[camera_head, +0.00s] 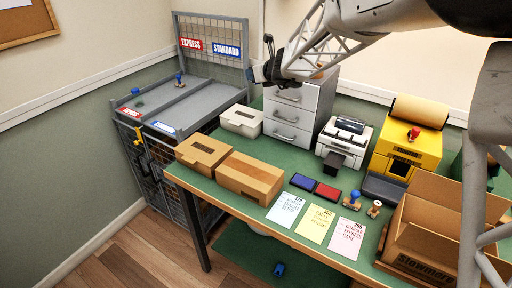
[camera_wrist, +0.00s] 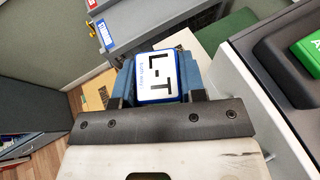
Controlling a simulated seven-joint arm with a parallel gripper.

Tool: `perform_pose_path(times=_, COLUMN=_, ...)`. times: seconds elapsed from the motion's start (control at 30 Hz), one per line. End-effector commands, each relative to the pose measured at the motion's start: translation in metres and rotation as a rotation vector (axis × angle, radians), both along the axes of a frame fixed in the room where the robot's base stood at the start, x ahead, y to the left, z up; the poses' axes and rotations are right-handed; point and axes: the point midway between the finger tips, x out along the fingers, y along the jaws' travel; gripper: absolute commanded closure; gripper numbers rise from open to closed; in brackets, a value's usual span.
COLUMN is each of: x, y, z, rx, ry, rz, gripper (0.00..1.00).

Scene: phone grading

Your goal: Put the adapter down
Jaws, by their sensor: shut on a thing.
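My gripper (camera_head: 262,72) is raised in the head view, in front of the wire mesh back and beside the top of the grey drawer cabinet (camera_head: 295,108). In the head view the block cannot be told apart from the dark gripper.
The green table (camera_head: 238,205) holds a white box (camera_head: 241,121), brown cartons (camera_head: 249,178), ink pads, cards, a printer (camera_head: 343,142) and a yellow machine (camera_head: 405,150). The grey cage top (camera_head: 190,103), with EXPRESS and STANDARD signs, has wide bare areas. An open carton (camera_head: 440,225) stands at right.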

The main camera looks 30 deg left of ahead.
Motion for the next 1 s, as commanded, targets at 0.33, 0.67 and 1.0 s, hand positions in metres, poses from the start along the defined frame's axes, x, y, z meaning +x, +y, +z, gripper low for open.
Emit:
perform_pose_path(times=0.33, x=0.0, y=0.0, z=-0.005, rx=0.001, ry=0.002, rz=0.001, gripper=0.85)
perform_pose_path(times=0.67, x=0.0, y=0.0, z=-0.051, rx=-0.002, ry=0.004, rz=0.001, gripper=0.85)
perform_pose_path(times=1.0, x=0.0, y=0.0, z=-0.116, rx=-0.002, ry=0.004, rz=0.001, gripper=0.85)
